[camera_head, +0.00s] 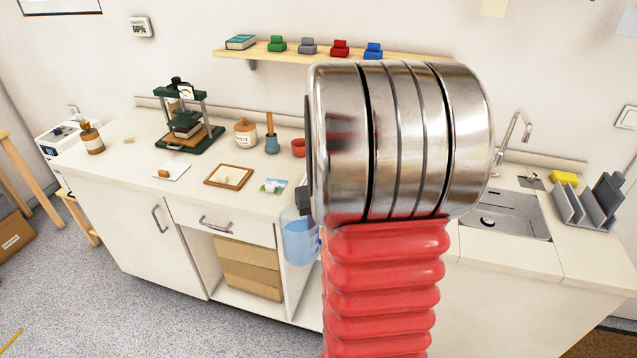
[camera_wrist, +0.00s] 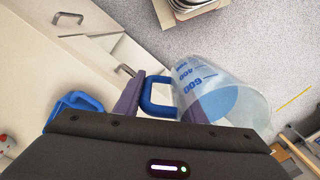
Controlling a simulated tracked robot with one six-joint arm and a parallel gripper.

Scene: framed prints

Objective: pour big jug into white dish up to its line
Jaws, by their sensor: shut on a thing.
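The big jug (camera_wrist: 233,84) is clear, with blue volume marks, a blue handle (camera_wrist: 158,95) and blue liquid inside. My gripper (camera_wrist: 160,98) is shut on it at the handle, between two grey-purple fingers. I cannot make out the white dish in either view; my arm covers the middle of the counter. A second blue handle-like thing (camera_wrist: 72,108) shows at the left of the wrist view.
The counter holds a green press (camera_head: 188,125), a paste jar (camera_head: 245,132), a wooden frame (camera_head: 229,176), a white tile (camera_head: 172,172) and a red pot (camera_head: 298,147). A sink (camera_head: 495,212) and a grey rack (camera_head: 590,203) are at the right. The counter's front edge is near the jug.

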